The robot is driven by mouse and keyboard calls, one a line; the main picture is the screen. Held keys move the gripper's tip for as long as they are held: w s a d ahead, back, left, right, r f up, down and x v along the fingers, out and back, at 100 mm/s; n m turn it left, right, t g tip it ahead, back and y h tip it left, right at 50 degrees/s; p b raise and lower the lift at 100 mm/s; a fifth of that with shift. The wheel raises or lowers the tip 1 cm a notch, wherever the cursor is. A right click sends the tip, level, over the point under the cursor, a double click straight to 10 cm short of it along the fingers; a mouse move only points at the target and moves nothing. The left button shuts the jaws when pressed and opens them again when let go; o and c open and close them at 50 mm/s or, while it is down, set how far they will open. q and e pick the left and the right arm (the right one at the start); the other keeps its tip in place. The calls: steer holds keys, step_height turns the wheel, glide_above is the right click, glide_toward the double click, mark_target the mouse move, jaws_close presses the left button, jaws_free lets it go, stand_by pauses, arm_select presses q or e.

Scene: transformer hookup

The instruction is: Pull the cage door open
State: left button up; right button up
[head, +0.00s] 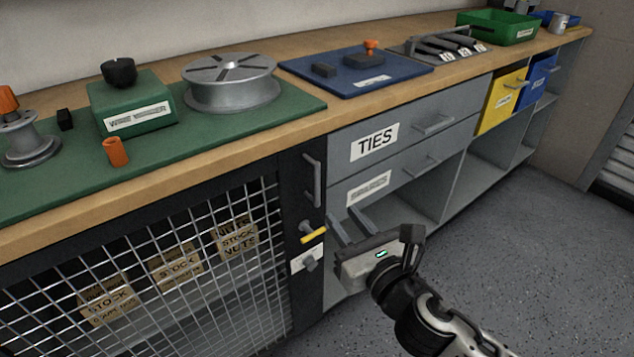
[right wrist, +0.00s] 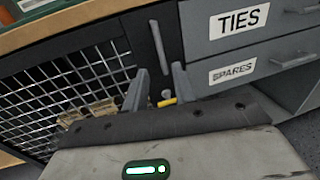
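The cage door (head: 170,265) is a dark frame with wire mesh at the lower left, and it looks shut. Its dark vertical bar handle (head: 312,180) is near its right edge. A yellow-tipped latch (head: 313,236) sits below the handle. My right gripper (head: 342,212) is open and empty, right of the handle and latch, in front of the drawers. In the right wrist view the handle (right wrist: 158,45) stands beyond the fingertips, and the yellow latch (right wrist: 167,102) shows between the two fingers. My left gripper is not in view.
Grey drawers labelled TIES (head: 375,142) and SPARES (head: 368,188) are right of the door, with open shelves below. Labelled stock boxes (head: 176,265) are behind the mesh. The wooden worktop (head: 300,132) overhangs above. The speckled floor (head: 530,260) at right is clear.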

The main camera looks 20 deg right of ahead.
mark_target(318, 185)
steer(key=w, duration=0.3)
steer(key=w+a, duration=0.1)
steer(key=w, duration=0.7)
steer(key=shift+a+b, duration=0.35)
steer(key=shift+b, duration=0.05)
jaws_close()
